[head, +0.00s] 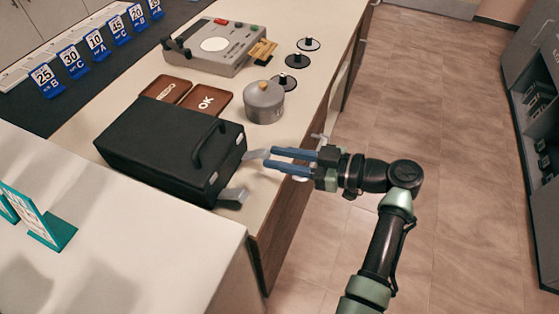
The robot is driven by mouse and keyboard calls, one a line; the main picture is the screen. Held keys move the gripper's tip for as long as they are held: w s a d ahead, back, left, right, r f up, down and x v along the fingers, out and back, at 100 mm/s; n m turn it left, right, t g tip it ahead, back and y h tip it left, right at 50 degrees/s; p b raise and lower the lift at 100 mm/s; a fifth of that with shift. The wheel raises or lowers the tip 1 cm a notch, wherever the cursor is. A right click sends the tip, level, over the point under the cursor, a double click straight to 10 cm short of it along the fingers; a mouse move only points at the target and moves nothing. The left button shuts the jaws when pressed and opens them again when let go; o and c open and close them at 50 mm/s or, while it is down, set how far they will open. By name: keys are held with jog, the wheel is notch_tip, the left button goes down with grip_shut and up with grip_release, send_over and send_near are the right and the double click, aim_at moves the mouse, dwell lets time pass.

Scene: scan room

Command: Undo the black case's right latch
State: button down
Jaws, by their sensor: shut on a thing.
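The black case (165,140) lies on the counter with its lid down and a handle (208,141) on top. Its right latch (254,154) is a grey tab at the far end of the side facing my arm. It sticks outward from the case. My gripper (268,158) has blue fingers and is shut on the tip of this latch, coming from the right. The exact contact is small and partly hidden by the fingers. The other latch (234,196), at the near end of the same side, also sticks outward.
Blue number cards (73,62) stand at the upper left. A teal stand (48,232) is at the lower left. Open floor lies right of the counter.

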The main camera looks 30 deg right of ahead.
dwell(0.4)
jog(key=c, duration=0.6)
grip_release()
jog(key=shift+c, duration=0.2)
jog(key=b+v, duration=0.1)
jog(key=v, duration=1.2)
jog(key=shift+w+f, duration=0.1)
